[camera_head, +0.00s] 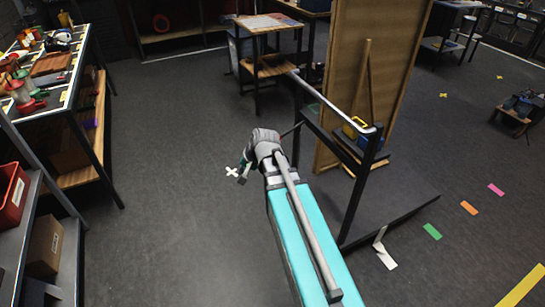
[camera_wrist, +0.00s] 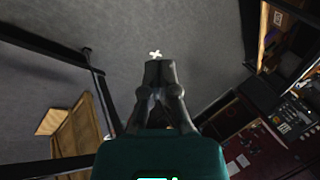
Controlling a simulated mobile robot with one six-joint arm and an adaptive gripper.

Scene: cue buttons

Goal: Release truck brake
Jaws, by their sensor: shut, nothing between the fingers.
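A dark platform truck (camera_head: 410,205) stands right of centre in the head view, with a black upright frame and a pale handle bar (camera_head: 335,106). A small white lever-like part (camera_head: 380,238) sits low at its near corner; I cannot tell if it is the brake or how it is set. My gripper (camera_head: 243,174) is left of the truck, above open floor and apart from it. In the wrist view my gripper (camera_wrist: 158,68) is shut and empty, pointing over grey floor. The white lever is not identifiable there.
Shelves with a red bin (camera_head: 12,196) and a workbench line the left. Coloured tape strips (camera_head: 469,208) mark the right floor. Floor left of my arm is clear.

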